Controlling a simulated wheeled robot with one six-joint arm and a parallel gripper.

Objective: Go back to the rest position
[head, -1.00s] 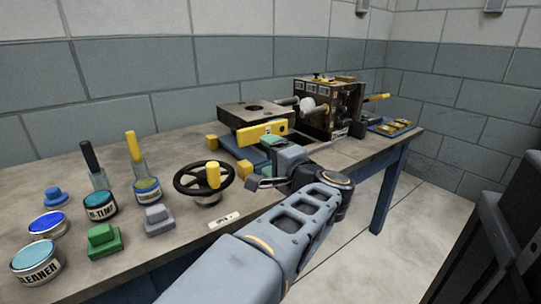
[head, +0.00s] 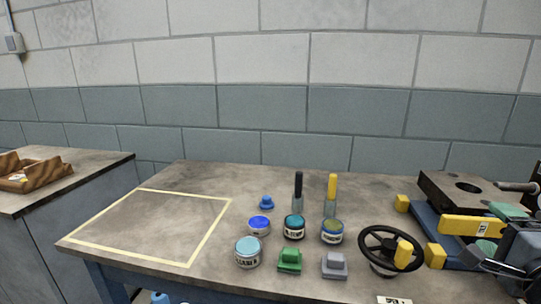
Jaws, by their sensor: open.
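My gripper (head: 497,268) is at the right edge of the head view, partly cut off by the frame. It is open and I see nothing between its fingers. It is to the right of the black handwheel (head: 390,248) with its yellow knob, in front of the machine with the yellow bar (head: 470,226). Most of my arm is outside the picture.
The workbench (head: 140,278) holds several tins, such as a light blue one (head: 248,252), and two brushes. Green (head: 289,260) and grey (head: 334,265) blocks stand in front. A yellow-taped area (head: 150,225) is empty. A brown tray (head: 35,175) is on the left cabinet.

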